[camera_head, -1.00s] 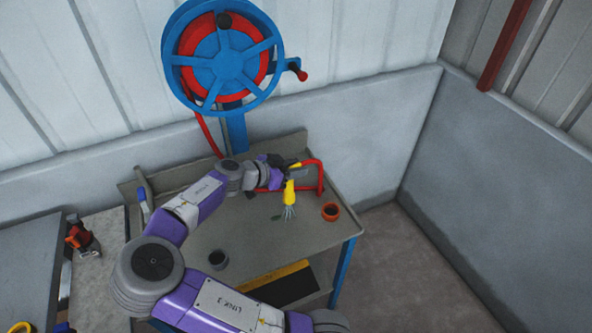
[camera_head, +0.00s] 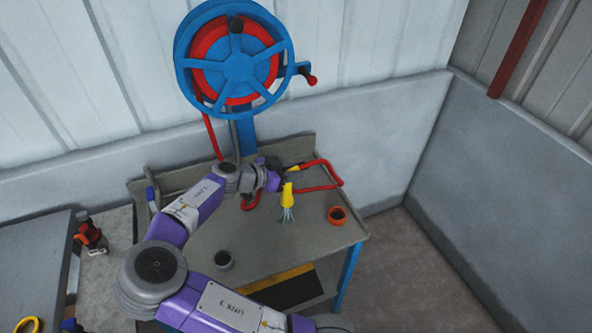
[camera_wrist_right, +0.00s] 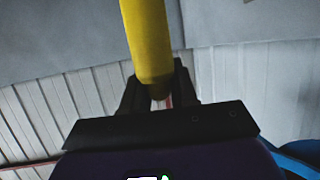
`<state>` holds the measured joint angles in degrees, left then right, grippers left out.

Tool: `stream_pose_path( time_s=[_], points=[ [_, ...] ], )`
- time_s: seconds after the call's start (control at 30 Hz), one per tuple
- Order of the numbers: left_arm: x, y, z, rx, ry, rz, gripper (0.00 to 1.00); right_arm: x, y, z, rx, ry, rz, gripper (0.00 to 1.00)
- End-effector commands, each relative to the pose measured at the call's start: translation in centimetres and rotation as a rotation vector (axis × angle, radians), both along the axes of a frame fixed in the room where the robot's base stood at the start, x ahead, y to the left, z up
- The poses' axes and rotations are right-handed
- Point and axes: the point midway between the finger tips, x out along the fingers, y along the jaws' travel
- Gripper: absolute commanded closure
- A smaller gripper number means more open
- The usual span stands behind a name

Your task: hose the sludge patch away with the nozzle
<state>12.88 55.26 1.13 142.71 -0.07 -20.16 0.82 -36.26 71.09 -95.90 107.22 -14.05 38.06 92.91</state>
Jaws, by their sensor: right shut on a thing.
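My right gripper (camera_head: 277,180) is shut on the yellow nozzle (camera_head: 288,196) above the workbench (camera_head: 265,235). The nozzle points down at the bench top, and pale streaks of spray (camera_head: 287,215) fan out below it. In the right wrist view the yellow nozzle body (camera_wrist_right: 148,40) stands between the dark fingers (camera_wrist_right: 157,92). The red hose (camera_head: 325,171) loops behind and to the right of the gripper. I cannot make out a sludge patch on the bench now; the spray may cover its place. My left gripper is not in view.
A blue and red hose reel (camera_head: 234,58) is on the wall behind the bench. A wall closes the right side.

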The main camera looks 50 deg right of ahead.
Motion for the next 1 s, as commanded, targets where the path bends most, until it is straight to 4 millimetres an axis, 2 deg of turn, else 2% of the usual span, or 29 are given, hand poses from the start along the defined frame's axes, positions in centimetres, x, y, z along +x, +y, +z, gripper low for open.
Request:
stream_pose_path(
  time_s=[1.0],
  points=[
    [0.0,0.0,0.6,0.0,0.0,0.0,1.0,1.9,3.1,0.1,-0.001,-0.001,0.001,1.0]
  ],
)
